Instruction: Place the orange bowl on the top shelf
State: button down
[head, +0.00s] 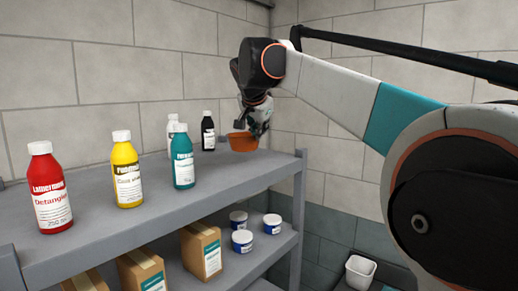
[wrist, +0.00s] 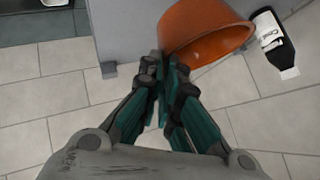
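The orange bowl (head: 243,143) is at the right end of the top shelf (head: 215,183), roughly upright in the head view. Its underside is at or just above the shelf surface; I cannot tell whether it touches. My gripper (head: 250,127) is over the bowl's rim. In the wrist view, my gripper (wrist: 168,68) has its fingers close together at the near rim of the bowl (wrist: 205,28), pinching its wall. The exact contact is partly hidden by the fingers.
A black bottle (head: 208,131) stands just left of the bowl. Teal (head: 183,161), yellow (head: 127,175) and red (head: 50,192) bottles stand further left. Boxes (head: 201,252) and tubs (head: 242,241) are on the shelf below. The wall is close behind.

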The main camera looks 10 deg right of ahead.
jog(key=shift+s+f, duration=0.15)
jog(key=shift+f, duration=2.35)
jog(key=c, duration=1.8)
grip_release()
jog(key=v, duration=1.2)
jog(key=s+d+f+n+g+y, duration=0.2)
jog(key=s+f+n, duration=0.9)
jog(key=s+f, duration=2.2)
notch_tip(320, 180, down, 4)
jog(key=shift+s+d+r+y, duration=0.15)
jog(key=shift+s+d+y, duration=0.1)
jog(key=shift+y, duration=0.45)
